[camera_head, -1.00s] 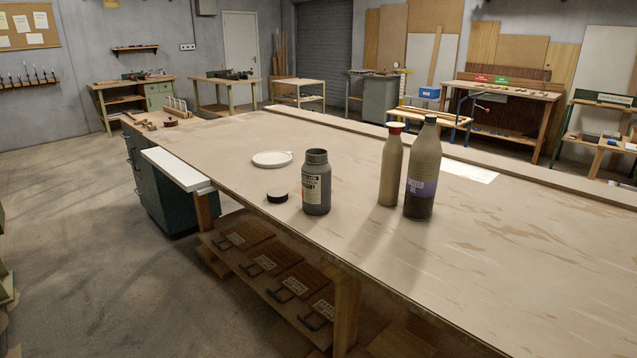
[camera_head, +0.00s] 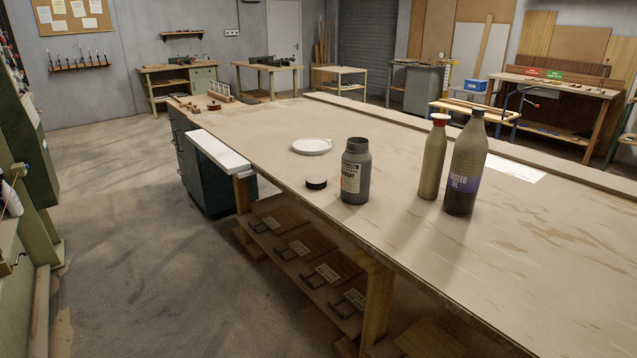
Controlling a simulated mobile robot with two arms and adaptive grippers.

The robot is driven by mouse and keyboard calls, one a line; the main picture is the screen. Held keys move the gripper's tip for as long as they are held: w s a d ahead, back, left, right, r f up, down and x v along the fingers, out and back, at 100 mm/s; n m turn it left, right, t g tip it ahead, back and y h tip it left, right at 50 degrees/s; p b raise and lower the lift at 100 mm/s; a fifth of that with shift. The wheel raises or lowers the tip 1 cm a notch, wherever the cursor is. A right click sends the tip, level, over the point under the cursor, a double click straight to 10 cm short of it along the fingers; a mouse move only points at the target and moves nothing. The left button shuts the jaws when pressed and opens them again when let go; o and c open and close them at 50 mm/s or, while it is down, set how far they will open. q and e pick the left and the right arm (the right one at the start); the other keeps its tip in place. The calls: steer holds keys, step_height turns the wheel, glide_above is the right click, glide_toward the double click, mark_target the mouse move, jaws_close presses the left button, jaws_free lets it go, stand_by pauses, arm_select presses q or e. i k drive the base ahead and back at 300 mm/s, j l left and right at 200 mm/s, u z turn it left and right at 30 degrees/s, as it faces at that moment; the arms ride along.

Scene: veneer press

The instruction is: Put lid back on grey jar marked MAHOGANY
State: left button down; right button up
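The grey jar (camera_head: 356,172) stands upright and open-topped on the near part of the big table. Its label (camera_head: 351,178) is partly turned to the left and too small to read fully. A small black lid (camera_head: 316,183) lies on the table just left of the jar, near the table's front edge, apart from the jar. Neither of my grippers shows in the head view.
On the table (camera_head: 520,240), a red-capped bottle (camera_head: 433,160) and a taller oil bottle (camera_head: 466,170) stand right of the jar. A white plate (camera_head: 312,146) lies behind the lid. Open floor (camera_head: 150,250) lies to the left.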

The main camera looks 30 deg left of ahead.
mark_target(356, 159)
steer(key=i+j+u, duration=0.1)
steer(key=i+j, duration=0.3)
steer(key=i+j+u, duration=0.15)
steer(key=i+j, duration=0.15)
steer(key=i, duration=0.2)
steer(key=i+j+u, duration=0.1)
steer(key=i+j, duration=0.2)
steer(key=i, duration=0.15)
